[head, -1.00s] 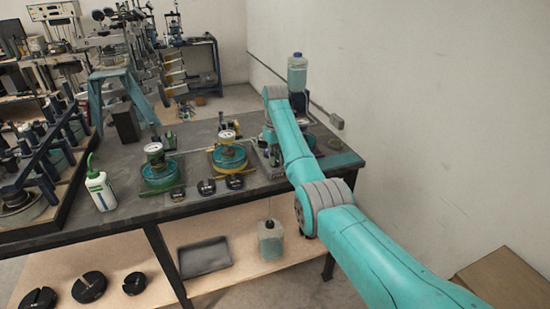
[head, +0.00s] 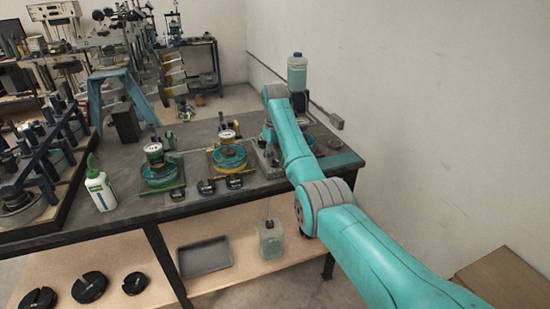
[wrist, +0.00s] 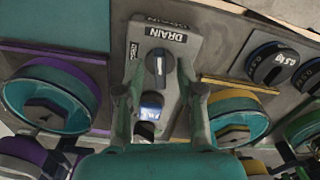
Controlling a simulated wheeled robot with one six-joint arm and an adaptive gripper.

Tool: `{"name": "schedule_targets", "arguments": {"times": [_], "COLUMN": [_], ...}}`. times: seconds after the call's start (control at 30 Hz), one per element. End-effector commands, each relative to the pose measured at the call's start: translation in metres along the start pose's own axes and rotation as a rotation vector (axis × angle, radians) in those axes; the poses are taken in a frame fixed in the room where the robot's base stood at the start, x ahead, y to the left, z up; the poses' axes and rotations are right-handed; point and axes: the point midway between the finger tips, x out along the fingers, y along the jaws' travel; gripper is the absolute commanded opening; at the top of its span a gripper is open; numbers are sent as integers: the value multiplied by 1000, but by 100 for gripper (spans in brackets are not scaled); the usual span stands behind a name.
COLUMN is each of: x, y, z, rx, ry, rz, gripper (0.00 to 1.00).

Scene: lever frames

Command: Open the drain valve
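The drain valve (wrist: 158,65) is a dark round knob with a pale pointer mark, on a grey block (wrist: 190,45) labelled "DRAIN" in the wrist view. The pointer runs roughly up and down in that picture. My gripper (wrist: 160,92) is open, its two fingers apart on the left and right, just below the knob in the picture. No contact with the knob is visible. A dark part with a blue-and-white patch (wrist: 151,107) shows between the fingers. In the head view my teal arm hides the gripper and the valve.
Teal, purple and yellow ringed devices flank the block; a teal one (wrist: 50,95) is at left. Black weights (wrist: 272,65) lie at right. In the head view, a clear bottle (head: 297,72) stands behind my arm, by the wall, and a squeeze bottle (head: 101,188) stands at the table's left.

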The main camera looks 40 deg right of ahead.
Motion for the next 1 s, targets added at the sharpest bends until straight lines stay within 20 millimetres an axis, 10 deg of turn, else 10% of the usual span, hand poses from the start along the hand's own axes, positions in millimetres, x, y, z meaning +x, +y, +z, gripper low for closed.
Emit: {"name": "schedule_targets", "arguments": {"times": [0.5, 1.0], "x": [-67, -72], "y": [0, 0], "z": [0, 0], "rx": [0, 0], "ry": [1, 1], "rz": [1, 0], "gripper": [38, 38]}}
